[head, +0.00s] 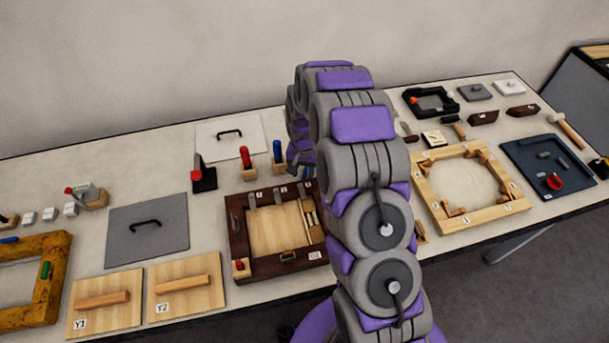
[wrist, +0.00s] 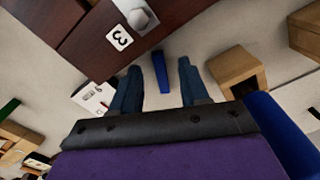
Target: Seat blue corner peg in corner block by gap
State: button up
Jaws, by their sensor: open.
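In the head view, a blue peg (head: 277,151) stands upright in a small wooden block (head: 279,168), just left of my arm. In the wrist view, my gripper (wrist: 158,75) is open. A narrow blue piece (wrist: 162,80) shows between its fingers, apart from both; I cannot tell whether it is the same peg. A wooden block with a dark opening (wrist: 238,66) is right of the fingers. The dark wooden frame (head: 240,245) lies on the table; its edge with a "3" label shows in the wrist view (wrist: 85,45).
A red peg (head: 245,154) stands left of the blue one. A grey panel (head: 150,225) and a white panel (head: 220,143) with handles lie to the left. A light wooden frame (head: 430,190) lies right of my arm. A large blue shape (wrist: 282,135) fills the wrist view's lower right.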

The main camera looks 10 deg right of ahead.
jog(key=shift+f, duration=0.85)
grip_shut()
